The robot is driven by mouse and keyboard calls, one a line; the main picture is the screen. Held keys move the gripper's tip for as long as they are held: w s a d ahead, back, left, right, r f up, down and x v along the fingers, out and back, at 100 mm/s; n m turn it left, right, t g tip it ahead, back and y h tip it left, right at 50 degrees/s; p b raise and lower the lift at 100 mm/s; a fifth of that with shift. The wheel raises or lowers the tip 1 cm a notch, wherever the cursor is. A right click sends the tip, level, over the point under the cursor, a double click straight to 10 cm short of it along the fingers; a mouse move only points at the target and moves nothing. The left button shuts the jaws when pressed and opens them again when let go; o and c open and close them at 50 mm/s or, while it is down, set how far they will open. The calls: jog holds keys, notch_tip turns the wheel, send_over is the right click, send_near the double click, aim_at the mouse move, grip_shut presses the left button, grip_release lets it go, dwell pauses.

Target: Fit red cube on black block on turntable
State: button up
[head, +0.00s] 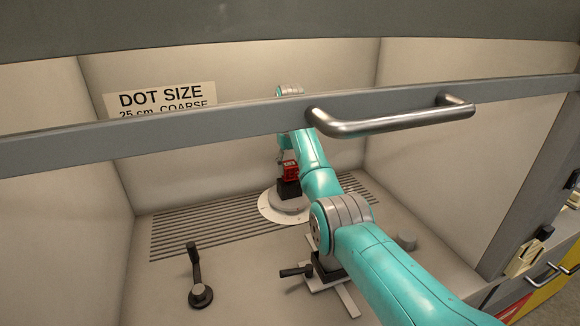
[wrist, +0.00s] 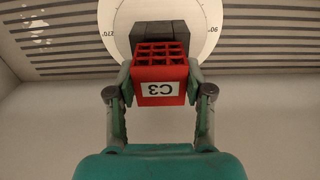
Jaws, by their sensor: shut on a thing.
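The red lattice cube (wrist: 161,72) has a white C3 label and is between the fingers of my gripper (wrist: 160,82) in the wrist view. My gripper is shut on it. The cube also shows in the head view (head: 290,168), at the black block (head: 289,188). The block stands on the white round turntable (head: 268,206), which has degree marks. In the wrist view the dark block (wrist: 158,36) shows just beyond the cube. I cannot tell whether the cube touches the block or is a little above it.
A grey sash bar with a metal handle (head: 390,119) crosses in front of my arm. A black crank lever (head: 199,290) stands on the floor at the left. A slotted grille (head: 195,228) lies around the turntable. A DOT SIZE sign (head: 160,98) is on the back wall.

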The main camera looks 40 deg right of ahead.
jog(key=shift+f, duration=0.8)
dwell(0.6)
jog(key=o, duration=1.5)
